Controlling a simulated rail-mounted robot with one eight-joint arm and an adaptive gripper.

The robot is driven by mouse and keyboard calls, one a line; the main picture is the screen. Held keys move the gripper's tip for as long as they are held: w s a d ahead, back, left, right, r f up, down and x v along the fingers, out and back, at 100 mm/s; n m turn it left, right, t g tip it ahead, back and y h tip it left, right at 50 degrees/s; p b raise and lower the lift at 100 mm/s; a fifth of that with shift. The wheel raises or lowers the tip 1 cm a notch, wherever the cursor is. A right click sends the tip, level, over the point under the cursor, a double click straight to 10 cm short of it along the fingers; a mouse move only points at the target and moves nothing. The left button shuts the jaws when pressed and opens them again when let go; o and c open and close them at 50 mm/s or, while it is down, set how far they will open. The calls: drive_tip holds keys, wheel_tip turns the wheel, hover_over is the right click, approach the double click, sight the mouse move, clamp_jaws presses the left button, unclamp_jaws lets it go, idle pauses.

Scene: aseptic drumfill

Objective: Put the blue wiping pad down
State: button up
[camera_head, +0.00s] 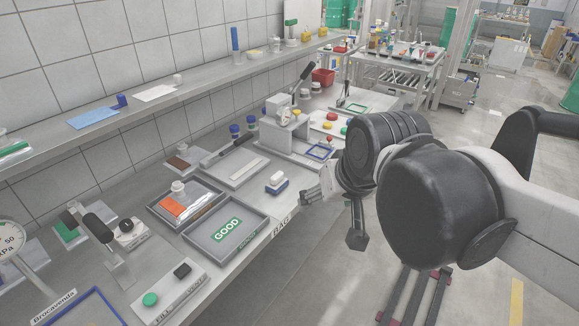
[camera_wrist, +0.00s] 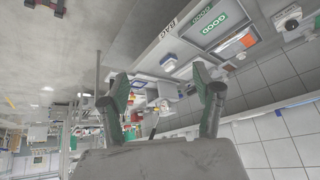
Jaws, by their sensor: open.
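A small block with a white top and blue lower part (camera_head: 277,182), which looks like the blue wiping pad, sits on the bench by its front edge. It also shows in the wrist view (camera_wrist: 169,63), beyond and between my fingers. My gripper (camera_head: 308,196) is just to the right of the block in the head view, apart from it, near the bench's front edge. In the wrist view my gripper (camera_wrist: 160,76) has its two green-padded fingers spread wide, with nothing held between them. A flat blue sheet (camera_head: 93,118) lies on the wall shelf.
A grey tray marked GOOD (camera_head: 227,231) and a tray with an orange item (camera_head: 160,208) are left of the block. A pale flat plate (camera_head: 240,168) lies behind it. A lever press (camera_head: 284,130) stands farther back. Bare bench surrounds the block; open floor is at right.

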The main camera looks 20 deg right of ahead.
drive_tip(key=shift+n+t, duration=0.4)
drive_tip(key=shift+n, duration=0.2)
drive_tip(key=s, duration=0.1)
drive_tip(key=s+f, duration=0.2)
drive_tip(key=s, duration=0.1)
drive_tip(key=shift+f, duration=0.25)
wheel_tip(320, 180, down, 5)
drive_tip(key=b, duration=0.5)
drive_tip(key=shift+o, duration=0.4)
